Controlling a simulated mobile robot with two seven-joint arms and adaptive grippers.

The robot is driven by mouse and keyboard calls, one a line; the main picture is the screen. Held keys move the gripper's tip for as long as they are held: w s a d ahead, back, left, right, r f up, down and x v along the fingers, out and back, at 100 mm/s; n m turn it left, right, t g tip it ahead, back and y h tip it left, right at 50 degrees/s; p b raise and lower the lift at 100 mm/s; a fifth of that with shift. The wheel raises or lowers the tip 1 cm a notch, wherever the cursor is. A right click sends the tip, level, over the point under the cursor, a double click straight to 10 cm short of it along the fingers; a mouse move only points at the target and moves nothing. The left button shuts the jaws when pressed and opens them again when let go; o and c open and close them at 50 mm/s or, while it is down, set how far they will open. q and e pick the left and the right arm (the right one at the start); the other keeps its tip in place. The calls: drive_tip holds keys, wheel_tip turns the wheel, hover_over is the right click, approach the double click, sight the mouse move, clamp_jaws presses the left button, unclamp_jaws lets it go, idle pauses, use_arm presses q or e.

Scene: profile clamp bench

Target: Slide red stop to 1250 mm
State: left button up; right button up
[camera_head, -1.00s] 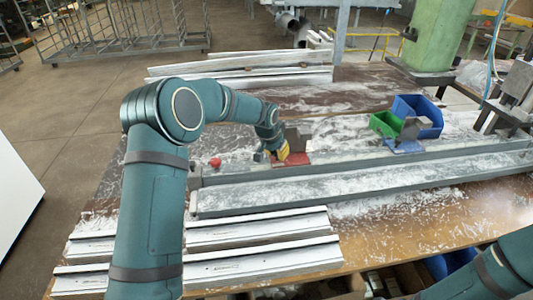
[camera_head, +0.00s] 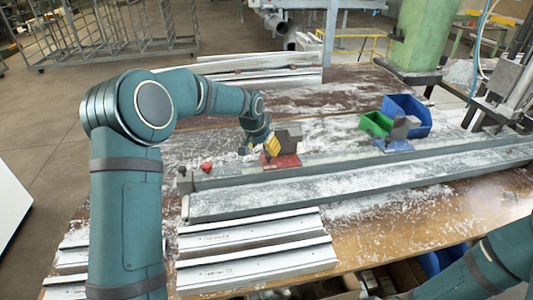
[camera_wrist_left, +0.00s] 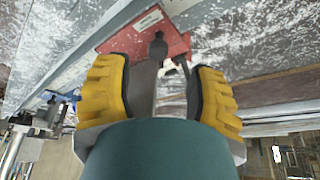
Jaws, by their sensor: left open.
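The red stop (camera_head: 287,161) sits on the grey rail toward its left part, with a grey block on it. My left gripper (camera_head: 270,148) is at the left side of the stop, close above it. In the left wrist view the red stop (camera_wrist_left: 113,42) lies just beyond my left gripper (camera_wrist_left: 163,88). Its yellow fingers are spread apart. A dark knob (camera_wrist_left: 158,47) of the stop shows between and beyond them. I cannot tell whether the fingers touch the stop. Millimetre marks are not readable. My right gripper is out of view; only part of that arm shows.
A red knob (camera_head: 207,167) is near the rail's left end. A blue stop (camera_head: 394,146) is farther right on the rail. Blue (camera_head: 410,109) and green (camera_head: 376,124) bins stand behind it. Aluminium profiles (camera_head: 255,262) lie in front; more lie at the back.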

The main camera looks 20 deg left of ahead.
use_arm(q)
drive_tip(key=v, duration=0.6)
drive_tip(key=shift+s+r, duration=0.2)
drive_tip(key=shift+r, duration=0.15)
